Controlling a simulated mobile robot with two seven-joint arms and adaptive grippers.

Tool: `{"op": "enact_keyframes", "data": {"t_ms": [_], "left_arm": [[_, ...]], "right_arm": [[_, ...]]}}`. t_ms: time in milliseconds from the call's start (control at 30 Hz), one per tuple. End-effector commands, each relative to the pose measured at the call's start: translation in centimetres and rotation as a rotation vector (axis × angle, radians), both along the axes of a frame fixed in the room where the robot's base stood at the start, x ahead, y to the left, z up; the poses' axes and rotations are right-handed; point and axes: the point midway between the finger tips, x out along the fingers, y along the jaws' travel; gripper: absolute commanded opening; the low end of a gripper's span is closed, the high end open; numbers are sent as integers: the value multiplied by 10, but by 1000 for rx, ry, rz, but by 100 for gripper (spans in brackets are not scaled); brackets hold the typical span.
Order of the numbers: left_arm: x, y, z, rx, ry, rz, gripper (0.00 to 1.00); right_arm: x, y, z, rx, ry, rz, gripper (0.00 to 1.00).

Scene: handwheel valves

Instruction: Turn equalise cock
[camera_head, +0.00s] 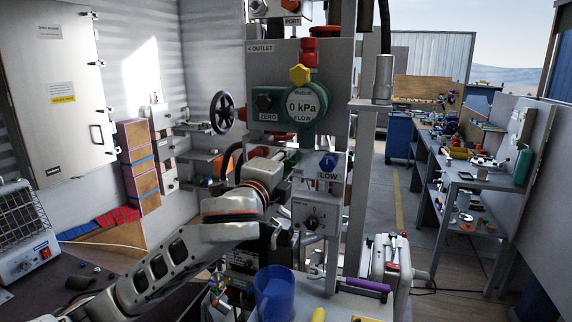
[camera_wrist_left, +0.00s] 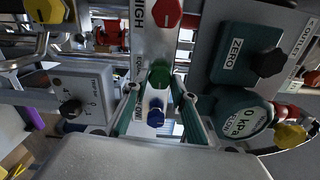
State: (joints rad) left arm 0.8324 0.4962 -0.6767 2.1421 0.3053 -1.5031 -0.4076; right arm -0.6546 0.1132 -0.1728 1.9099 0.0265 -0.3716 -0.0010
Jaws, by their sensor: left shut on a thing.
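The equalise cock is the green knob (camera_wrist_left: 158,75) on a pale manifold plate in the left wrist view, between the red HIGH knob (camera_wrist_left: 166,12) and a blue knob (camera_wrist_left: 155,115). My left gripper (camera_wrist_left: 157,84) has one finger on each side of the green knob and is shut on it. In the head view, my left gripper (camera_head: 287,162) reaches the manifold from the left, and the green knob is mostly hidden by it. The blue LOW knob (camera_head: 328,165) shows just right of the gripper. My right gripper is not in view.
The green gauge (camera_head: 304,105) reading 0 kPa and the ZERO block (camera_head: 266,102) sit above the gripper. A dial box (camera_head: 314,218) is below. A black handwheel (camera_head: 222,112) stands to the left. A blue mug (camera_head: 274,293) is in front.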

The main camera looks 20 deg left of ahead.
Motion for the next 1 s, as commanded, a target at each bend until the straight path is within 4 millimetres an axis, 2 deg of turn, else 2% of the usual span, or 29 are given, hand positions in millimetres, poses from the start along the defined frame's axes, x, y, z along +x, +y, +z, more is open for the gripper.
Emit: {"op": "enact_keyframes", "data": {"t_ms": [33, 67, 100, 467, 1000], "left_arm": [[0, 0, 0, 14, 0, 0, 34], [0, 0, 0, 10, 1, 0, 40], [0, 0, 0, 8, 0, 0, 41], [-3, 0, 0, 3, 0, -1, 41], [-51, 1, -1, 1, 0, -1, 41]], "right_arm": [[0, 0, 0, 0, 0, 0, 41], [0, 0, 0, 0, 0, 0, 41], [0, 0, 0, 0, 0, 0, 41], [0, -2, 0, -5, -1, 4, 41], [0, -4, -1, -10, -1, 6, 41]]}}
